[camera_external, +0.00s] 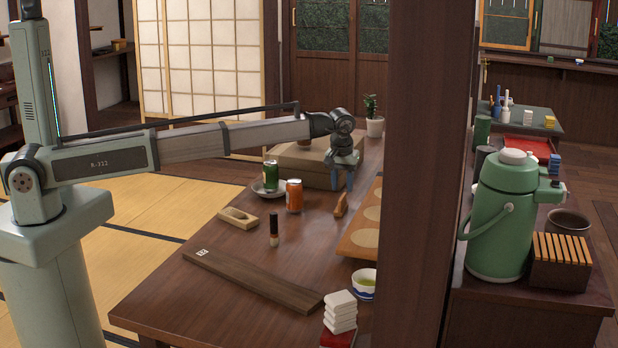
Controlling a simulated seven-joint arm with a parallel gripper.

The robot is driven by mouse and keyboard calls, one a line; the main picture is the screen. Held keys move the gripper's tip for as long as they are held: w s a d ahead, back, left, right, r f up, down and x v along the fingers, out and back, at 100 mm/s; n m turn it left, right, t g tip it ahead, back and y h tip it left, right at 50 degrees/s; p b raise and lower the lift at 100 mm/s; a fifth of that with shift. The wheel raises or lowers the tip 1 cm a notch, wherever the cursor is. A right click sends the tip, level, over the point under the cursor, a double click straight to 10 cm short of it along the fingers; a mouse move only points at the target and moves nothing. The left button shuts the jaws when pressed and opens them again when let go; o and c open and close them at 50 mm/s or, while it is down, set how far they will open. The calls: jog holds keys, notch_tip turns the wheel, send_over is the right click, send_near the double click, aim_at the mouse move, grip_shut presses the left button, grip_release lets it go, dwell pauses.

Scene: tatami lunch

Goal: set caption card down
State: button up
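My gripper (343,182) hangs over the table, by the right end of the wooden box (310,163). Its two blue fingertips look apart, and I see nothing between them at this size. No thing is clearly recognisable as the caption card. A small white square with a dark mark (202,253) lies on the left end of a long dark board (252,280); whether it is a card or a printed label I cannot tell. A small brown wooden piece (341,205) stands on the table below my gripper.
A green can (271,176) on a plate, an orange can (294,196), a dark bottle (274,230) and a wooden block (238,217) stand mid-table. A tray (357,240), bowl (364,283) and white stack (340,311) are at right. A post (427,170) hides the table's right side.

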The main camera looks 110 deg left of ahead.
aim_at(341, 198)
notch_tip(341, 198, up, 7)
jog(key=d, duration=0.1)
jog(key=shift+f, duration=0.15)
